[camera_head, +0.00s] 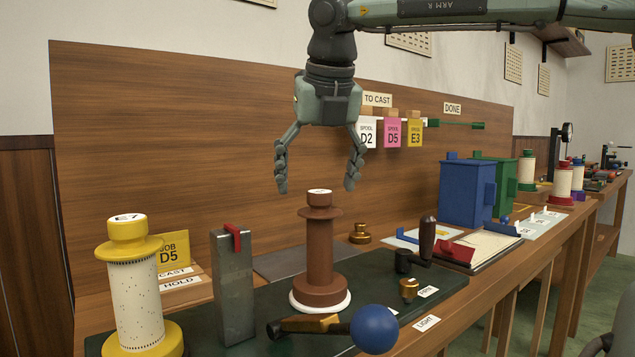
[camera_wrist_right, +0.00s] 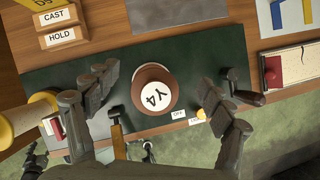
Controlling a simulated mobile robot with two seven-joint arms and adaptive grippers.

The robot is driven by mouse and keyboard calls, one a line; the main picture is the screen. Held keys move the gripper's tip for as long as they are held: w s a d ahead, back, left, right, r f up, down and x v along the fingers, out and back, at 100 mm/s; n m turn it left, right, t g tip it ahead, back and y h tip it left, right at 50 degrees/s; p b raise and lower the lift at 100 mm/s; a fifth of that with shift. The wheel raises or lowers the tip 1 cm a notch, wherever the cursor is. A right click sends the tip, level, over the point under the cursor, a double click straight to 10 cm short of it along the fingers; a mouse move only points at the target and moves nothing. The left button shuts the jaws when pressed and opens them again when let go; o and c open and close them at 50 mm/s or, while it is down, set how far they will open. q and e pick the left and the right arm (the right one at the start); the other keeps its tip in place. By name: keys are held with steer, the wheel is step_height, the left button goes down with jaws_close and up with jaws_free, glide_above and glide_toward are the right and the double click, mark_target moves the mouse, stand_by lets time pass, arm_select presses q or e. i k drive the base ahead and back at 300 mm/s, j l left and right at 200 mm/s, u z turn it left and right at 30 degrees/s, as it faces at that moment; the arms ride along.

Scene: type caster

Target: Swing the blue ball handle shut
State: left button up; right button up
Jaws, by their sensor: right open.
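The blue ball handle (camera_head: 374,329) is at the front edge of the dark green base plate (camera_head: 265,290) in the head view. Its dark and brass lever (camera_head: 308,324) lies nearly flat, running left from the ball, in front of the brown spool (camera_head: 320,252). The brass part of the lever (camera_wrist_right: 118,135) also shows in the wrist view; I cannot make out the ball there. My right gripper (camera_head: 322,188) is open and empty, pointing down above the brown spool. In the wrist view its fingers (camera_wrist_right: 155,75) are on either side of the spool top marked Y4. My left gripper is not in view.
A yellow-ended spool (camera_head: 135,295) and a grey metal post (camera_head: 233,285) stand left of the brown spool. A dark upright knob (camera_head: 427,237) and small brass knob (camera_head: 409,289) are to its right. Blue (camera_head: 466,193) and green boxes stand farther right. Space above the ball is clear.

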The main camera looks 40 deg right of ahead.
mark_target(374, 328)
steer(key=k+j, duration=1.15)
steer(key=k, duration=0.15)
